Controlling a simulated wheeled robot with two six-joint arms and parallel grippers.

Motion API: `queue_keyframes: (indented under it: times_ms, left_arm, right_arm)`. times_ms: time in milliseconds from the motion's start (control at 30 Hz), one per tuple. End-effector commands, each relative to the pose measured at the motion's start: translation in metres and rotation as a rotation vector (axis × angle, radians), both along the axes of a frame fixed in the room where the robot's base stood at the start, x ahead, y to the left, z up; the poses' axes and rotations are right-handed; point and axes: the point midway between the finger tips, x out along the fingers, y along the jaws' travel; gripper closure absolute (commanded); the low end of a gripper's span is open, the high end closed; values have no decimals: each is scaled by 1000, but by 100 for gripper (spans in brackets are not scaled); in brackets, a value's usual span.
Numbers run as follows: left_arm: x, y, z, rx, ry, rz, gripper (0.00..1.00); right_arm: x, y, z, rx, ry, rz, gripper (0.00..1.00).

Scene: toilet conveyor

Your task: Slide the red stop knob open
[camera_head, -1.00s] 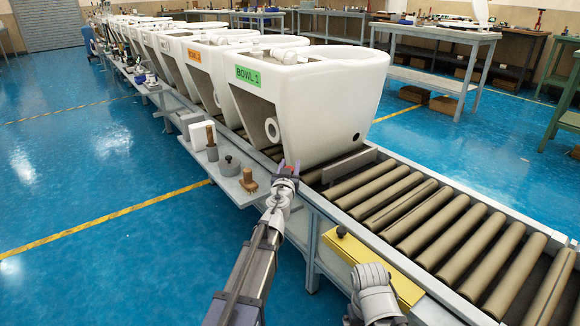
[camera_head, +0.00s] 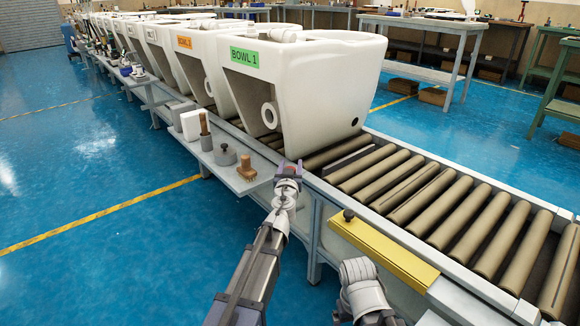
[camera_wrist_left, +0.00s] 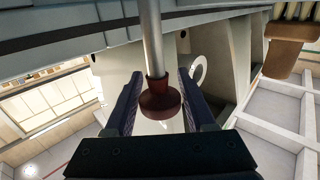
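The red stop knob (camera_wrist_left: 160,100) is a dark red collar on the end of a metal rod (camera_wrist_left: 151,45) in the left wrist view. The grey stop plate (camera_head: 347,160) lies low between the rollers, right of the white toilet bowl with the BOWL 1 label (camera_head: 315,85).
A side shelf left of my gripper holds a wooden stamp-like tool (camera_head: 246,168) and a grey round weight (camera_head: 225,156). A yellow box (camera_head: 385,250) with a dark knob (camera_head: 348,215) is on the rail at right. The rollers (camera_head: 430,195) right of the plate are empty.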

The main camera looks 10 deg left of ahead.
Motion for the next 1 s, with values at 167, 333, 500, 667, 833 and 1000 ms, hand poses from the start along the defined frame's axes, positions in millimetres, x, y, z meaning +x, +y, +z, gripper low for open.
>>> queue_keyframes:
  times_ms: [167, 333, 500, 667, 833, 1000]
  left_arm:
    - [0, 0, 0, 0, 0, 0, 25]
    - [0, 0, 0, 0, 0, 0, 25]
    - [-4, 0, 0, 0, 0, 0, 25]
    - [-20, -2, 0, 0, 0, 0, 25]
    - [-48, -6, 0, 0, 0, -1, 25]
    - [-73, -9, 0, 0, 0, -1, 25]
  right_arm:
    - [0, 0, 0, 0, 0, 0, 9]
    - [0, 0, 0, 0, 0, 0, 9]
    - [0, 0, 0, 0, 0, 0, 9]
    - [0, 0, 0, 0, 0, 0, 9]
    - [0, 0, 0, 0, 0, 0, 9]
    - [0, 0, 0, 0, 0, 0, 9]
